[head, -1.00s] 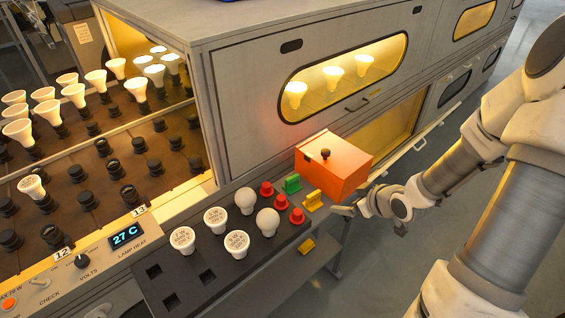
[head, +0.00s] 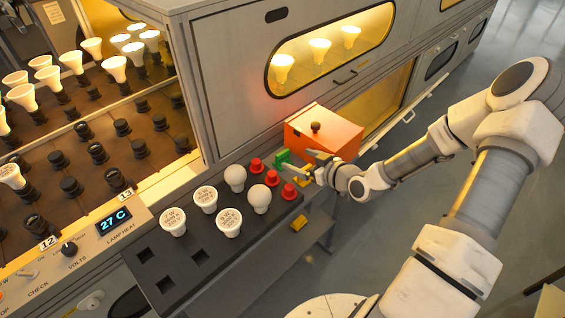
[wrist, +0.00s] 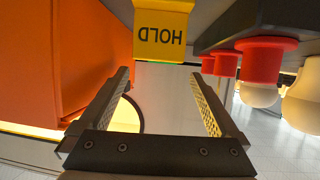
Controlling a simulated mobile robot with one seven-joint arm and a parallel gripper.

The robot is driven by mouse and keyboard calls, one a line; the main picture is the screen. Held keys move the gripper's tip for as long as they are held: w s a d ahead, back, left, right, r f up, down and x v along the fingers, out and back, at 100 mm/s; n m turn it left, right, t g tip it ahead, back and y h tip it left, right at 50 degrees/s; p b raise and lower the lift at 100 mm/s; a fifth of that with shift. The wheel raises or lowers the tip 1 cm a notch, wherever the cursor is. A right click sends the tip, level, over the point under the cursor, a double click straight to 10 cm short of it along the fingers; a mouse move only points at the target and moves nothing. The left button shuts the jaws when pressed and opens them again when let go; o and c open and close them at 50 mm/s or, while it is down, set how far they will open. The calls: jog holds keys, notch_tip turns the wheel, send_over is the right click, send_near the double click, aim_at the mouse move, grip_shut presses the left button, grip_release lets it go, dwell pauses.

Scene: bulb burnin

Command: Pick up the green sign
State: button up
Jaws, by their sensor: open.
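The green sign (head: 283,157) stands at the far right end of the dark tray, beside the red caps, in the head view. In the wrist view only a thin green strip shows below a yellow sign lettered HOLD (wrist: 162,34), which hides the rest. My gripper (head: 306,162) is just right of the green sign in the head view, in front of the orange box. In the wrist view my gripper (wrist: 163,80) has its fingers wide apart with nothing between them. The yellow sign is beyond the fingertips. In the head view my gripper partly covers this yellow sign (head: 304,183).
The orange box (head: 325,134) is close beside my gripper. Several red caps (head: 273,178) and white bulbs (head: 228,222) stand on the dark tray (head: 180,290). Another yellow piece (head: 299,222) is at its edge. A grey cabinet (head: 230,90) rises behind.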

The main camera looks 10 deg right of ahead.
aim_at(284, 154)
jog(key=b+x, duration=0.1)
jog(key=x, duration=0.7)
jog(key=shift+s+a+b, duration=0.1)
jog(key=shift+a+b, duration=0.05)
jog(key=shift+b, duration=0.25)
jog(key=c, duration=1.4)
jog(key=shift+c, duration=0.2)
